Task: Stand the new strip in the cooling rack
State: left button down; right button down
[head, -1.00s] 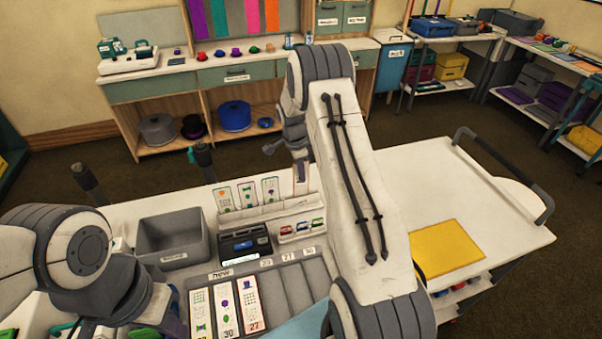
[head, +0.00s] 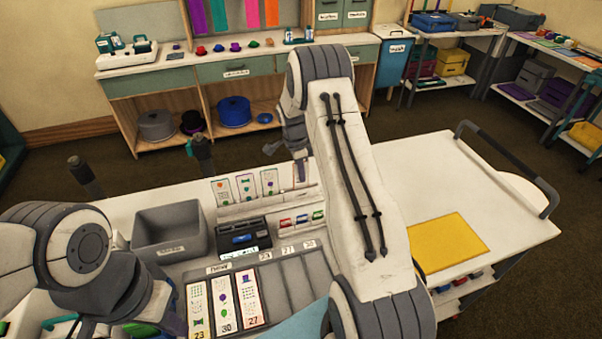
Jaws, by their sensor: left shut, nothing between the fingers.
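The cooling rack (head: 232,212) is a pale slotted holder at the back of the worktop. Three printed strips stand upright in it, the leftmost strip (head: 222,190) among them. My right gripper (head: 301,178) points down at the rack's right end, partly behind my arm. A pale strip edge shows at its fingertips; whether the fingers are closed on it is unclear. Three more strips lie flat in the tray marked NEW: strip 23 (head: 198,306), strip 30 (head: 223,303) and strip 27 (head: 249,298). My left gripper (head: 172,326) is shut and empty at the lower left, left of that tray.
Small coloured items (head: 302,220) sit in front of the rack. A yellow mat (head: 448,244) lies on the otherwise clear right side. My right arm crosses the middle.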

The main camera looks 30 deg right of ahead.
jog(key=shift+f, duration=0.1)
jog(key=c, duration=1)
grip_release()
jog(key=r+b, duration=0.1)
jog(key=r, duration=0.2)
jog(key=r+b, duration=0.1)
jog(key=r, duration=0.2)
jog(key=a+r+b, duration=0.1)
jog(key=r, duration=0.2)
jog(key=shift+w+r, duration=0.1)
jog(key=shift+w, duration=0.1)
jog(key=shift+a+r, duration=0.1)
jog(key=shift+r, duration=0.5)
